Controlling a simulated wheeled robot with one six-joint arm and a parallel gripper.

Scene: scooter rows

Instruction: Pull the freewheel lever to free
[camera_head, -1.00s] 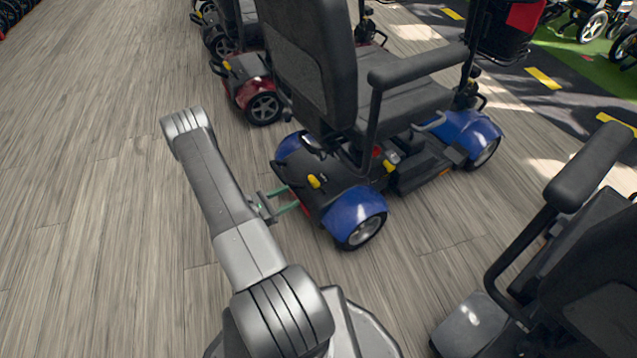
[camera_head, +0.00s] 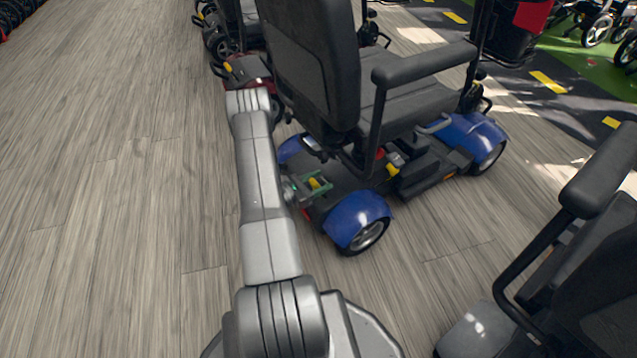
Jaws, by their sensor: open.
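A blue mobility scooter (camera_head: 357,217) stands ahead with its rear toward me. A small yellow lever (camera_head: 315,183) sits on its black rear deck, which I take to be the freewheel lever. A second yellow part (camera_head: 392,170) lies farther forward under the seat. My gripper (camera_head: 313,187) is open, its thin green-edged fingers over the rear deck at the yellow lever. The lever shows between the fingers in this view; whether they touch it I cannot tell. My arm hides part of the floor and the scooter behind.
A dark scooter (camera_head: 590,270) with an armrest stands close at the lower right. A red scooter (camera_head: 245,72) stands beyond the blue one. The wooden floor (camera_head: 110,200) on the left is clear.

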